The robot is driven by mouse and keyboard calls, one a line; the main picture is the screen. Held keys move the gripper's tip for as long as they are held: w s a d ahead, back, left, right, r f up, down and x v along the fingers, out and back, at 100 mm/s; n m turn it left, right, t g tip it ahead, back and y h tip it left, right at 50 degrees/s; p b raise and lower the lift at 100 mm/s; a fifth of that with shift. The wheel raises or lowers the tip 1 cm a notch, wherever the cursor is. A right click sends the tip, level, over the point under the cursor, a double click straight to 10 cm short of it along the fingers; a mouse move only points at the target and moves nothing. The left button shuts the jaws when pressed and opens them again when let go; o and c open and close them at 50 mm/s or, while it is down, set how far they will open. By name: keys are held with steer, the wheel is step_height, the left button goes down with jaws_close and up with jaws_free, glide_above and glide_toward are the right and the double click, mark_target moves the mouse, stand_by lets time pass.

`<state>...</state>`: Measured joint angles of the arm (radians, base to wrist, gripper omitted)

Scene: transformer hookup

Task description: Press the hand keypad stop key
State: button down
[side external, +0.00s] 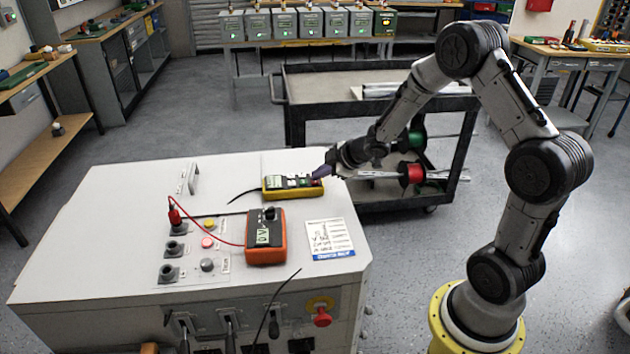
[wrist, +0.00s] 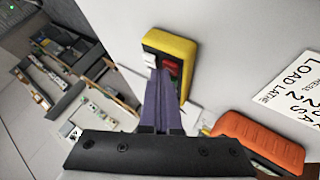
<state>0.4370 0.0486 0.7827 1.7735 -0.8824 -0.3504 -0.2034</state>
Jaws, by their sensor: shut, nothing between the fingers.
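The hand keypad (side external: 291,186) is a yellow-edged box lying on the far part of the white cabinet top, with a small green display at its left, pale keys and a red key at its right end. My gripper (side external: 328,172) is shut and empty, its purple fingertips at the keypad's right end. In the wrist view the keypad (wrist: 177,50) shows beyond the shut fingers (wrist: 163,78). I cannot tell whether the tips touch a key.
An orange multimeter (side external: 266,238) with a red lead stands in front of the keypad. A written card (side external: 330,239) lies to its right. Coloured buttons and dark sockets sit at the left. A black cart (side external: 380,78) stands behind the white cabinet (side external: 110,235).

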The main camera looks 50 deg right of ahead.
mark_target(319, 183)
steer(key=shift+r, duration=0.75)
steer(key=shift+r, duration=2.5)
